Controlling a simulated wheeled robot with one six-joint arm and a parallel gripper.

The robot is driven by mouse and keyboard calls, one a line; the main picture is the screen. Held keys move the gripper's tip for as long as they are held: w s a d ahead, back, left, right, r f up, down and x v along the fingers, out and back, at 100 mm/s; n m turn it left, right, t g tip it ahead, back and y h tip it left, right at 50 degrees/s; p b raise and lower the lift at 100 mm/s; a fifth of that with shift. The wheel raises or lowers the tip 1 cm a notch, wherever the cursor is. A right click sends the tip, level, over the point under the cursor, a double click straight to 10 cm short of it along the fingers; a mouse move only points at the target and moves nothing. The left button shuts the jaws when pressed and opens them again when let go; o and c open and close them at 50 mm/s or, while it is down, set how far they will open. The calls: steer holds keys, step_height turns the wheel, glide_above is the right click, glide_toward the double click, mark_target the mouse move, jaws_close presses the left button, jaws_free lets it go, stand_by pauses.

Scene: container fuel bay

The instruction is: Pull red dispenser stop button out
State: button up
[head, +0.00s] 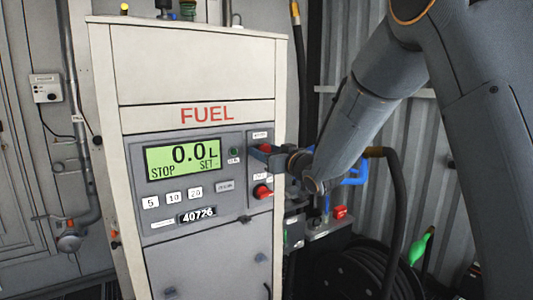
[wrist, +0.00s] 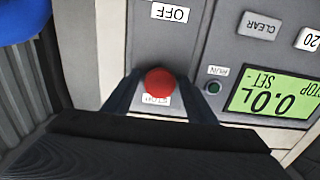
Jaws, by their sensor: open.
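The red stop button (wrist: 159,82) is round and sits on the grey panel of the fuel dispenser (head: 196,84), beside a partly covered upside-down STOP label (wrist: 156,100) in the wrist view. My gripper (head: 262,155) is at the panel's right strip in the head view, where it largely hides the button. In the wrist view my gripper's dark fingers (wrist: 160,88) are apart, one on each side of the button. I cannot tell whether they touch it. The green display (head: 183,157) reads 0.0 L, STOP and SET.
A second red control (head: 262,191) sits lower on the same strip. A small green RUN light (head: 234,152) is left of my gripper. A black hose (head: 399,205), a hose reel (head: 365,272) and a blue part (head: 356,174) stand to the right. A corrugated wall is behind.

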steer(key=c, duration=1)
steer(key=shift+s+d, duration=0.25)
steer(key=o, duration=1)
steer(key=p+v, duration=0.1)
steer(key=v, duration=0.6)
